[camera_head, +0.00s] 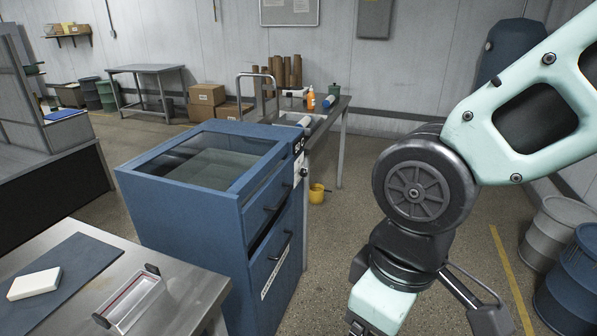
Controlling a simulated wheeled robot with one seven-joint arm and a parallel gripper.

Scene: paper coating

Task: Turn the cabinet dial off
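The blue cabinet (190,212) stands left of centre, with a dark glass panel in its top. A small black knob (304,172), which looks like the dial, sits on a pale panel (299,168) near the top of the cabinet's right edge. Its setting is too small to read. My arm comes in from the right and bends down at the bottom centre-right. Part of my gripper (425,318) shows at the lower edge, right of the cabinet and apart from it. Its fingertips are not clearly shown.
Black handles (281,252) stick out from the cabinet's drawer fronts. A metal worktable (190,292) stands at the front left. A bench (332,112) with bottles and rolls is behind the cabinet. A yellow bucket (316,194) stands on the floor. Barrels (572,285) stand at right.

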